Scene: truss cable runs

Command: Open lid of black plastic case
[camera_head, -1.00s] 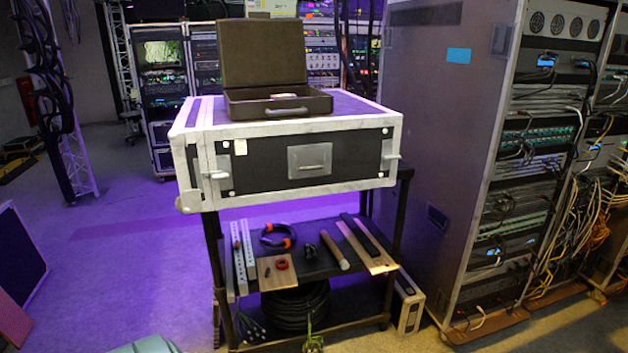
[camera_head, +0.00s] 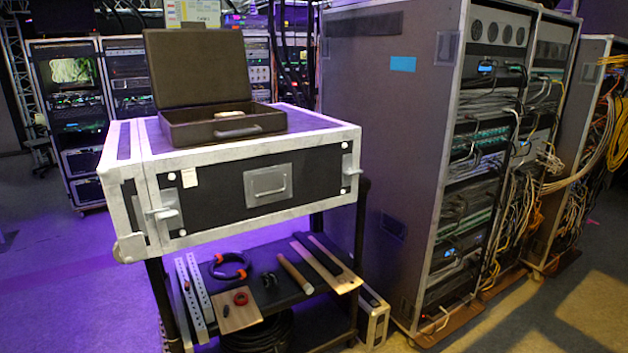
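The black plastic case (camera_head: 224,129) sits on top of the flight case on the cart. Its lid (camera_head: 198,67) stands open, tilted up at the back, and its handle faces me. A small pale item (camera_head: 229,116) shows inside the case. The rest of its inside is partly hidden by the front wall. Neither of my grippers shows in the head view.
The large flight case (camera_head: 262,190) has white edges and latches. The cart's shelf below holds perforated strips (camera_head: 196,287), a cable coil (camera_head: 230,266) and a wooden board (camera_head: 236,310). Tall equipment racks (camera_head: 400,110) stand close on the right. Floor on the left is clear.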

